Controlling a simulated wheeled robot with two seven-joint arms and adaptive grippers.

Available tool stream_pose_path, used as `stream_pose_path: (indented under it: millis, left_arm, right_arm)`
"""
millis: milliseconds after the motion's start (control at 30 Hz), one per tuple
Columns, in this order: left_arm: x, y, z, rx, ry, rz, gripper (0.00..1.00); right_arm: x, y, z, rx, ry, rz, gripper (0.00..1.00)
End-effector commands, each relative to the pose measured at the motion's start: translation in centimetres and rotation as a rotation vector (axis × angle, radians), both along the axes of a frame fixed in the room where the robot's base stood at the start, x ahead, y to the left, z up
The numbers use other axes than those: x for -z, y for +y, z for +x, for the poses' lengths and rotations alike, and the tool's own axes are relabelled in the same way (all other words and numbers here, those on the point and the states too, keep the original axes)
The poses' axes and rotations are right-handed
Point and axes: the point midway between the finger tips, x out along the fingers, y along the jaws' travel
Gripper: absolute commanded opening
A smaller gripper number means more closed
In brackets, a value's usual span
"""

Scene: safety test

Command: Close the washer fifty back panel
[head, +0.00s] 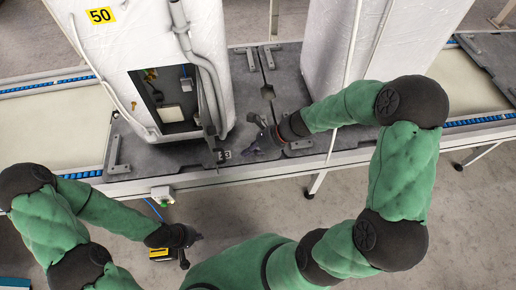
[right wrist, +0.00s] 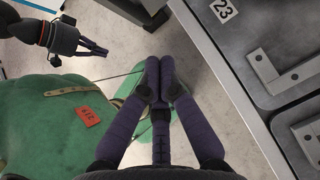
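Washer fifty is the white wrapped machine (head: 125,45) with the yellow "50" label, upper left in the head view. Its dark back opening (head: 170,98) is uncovered and shows parts inside. The back panel (head: 211,118) seems to be the thin dark plate seen nearly edge-on at the opening's right side, standing open. My right gripper (head: 252,148) is right of the panel's lower end, apart from it. In the right wrist view its purple fingers (right wrist: 160,72) are together and empty. My left gripper (head: 192,244) hangs low in front of the line; its fingers (right wrist: 97,50) look closed and empty.
A second white wrapped machine (head: 340,45) stands to the right. Both stand on grey plates (head: 285,100) over a conveyor with a metal front rail (head: 250,172). A small box with a green button (head: 161,194) sits on the rail. The floor before it is partly clear.

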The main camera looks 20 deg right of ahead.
Motion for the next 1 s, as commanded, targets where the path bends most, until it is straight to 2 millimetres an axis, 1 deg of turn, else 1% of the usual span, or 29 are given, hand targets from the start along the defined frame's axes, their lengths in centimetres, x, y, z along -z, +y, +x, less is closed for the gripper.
stream_pose_path:
  millis: [33, 67, 200, 333, 500, 867, 1000]
  left_arm:
    - [0.8, 0.0, 0.0, 0.000, 0.000, 0.000, 0.00]
    - [0.9, 0.0, 0.0, 0.000, 0.000, 0.000, 0.00]
    - [1.3, 0.0, 0.0, 0.000, 0.000, 0.000, 0.00]
    - [1.6, 0.0, 0.0, 0.000, 0.000, 0.000, 0.00]
    - [1.7, 0.0, 0.0, 0.000, 0.000, 0.000, 0.00]
    - [1.7, 0.0, 0.0, 0.000, 0.000, 0.000, 0.00]
    - [1.8, 0.0, 0.0, 0.000, 0.000, 0.000, 0.00]
  right_arm:
    - [1.0, 0.7, 0.2, -0.004, 0.001, 0.001, 0.00]
    - [1.3, 1.0, 0.4, -0.005, 0.001, 0.000, 0.00]
    - [0.9, 2.7, 1.2, -0.005, -0.002, 0.000, 0.00]
    - [0.8, 3.7, 1.7, -0.004, -0.001, -0.002, 0.00]
    - [0.8, 4.2, 2.0, -0.001, 0.001, -0.001, 0.00]
    - [0.8, 4.3, 2.0, 0.000, 0.000, -0.001, 0.00]
    - [0.8, 5.0, 2.1, 0.001, 0.000, 0.000, 0.00]
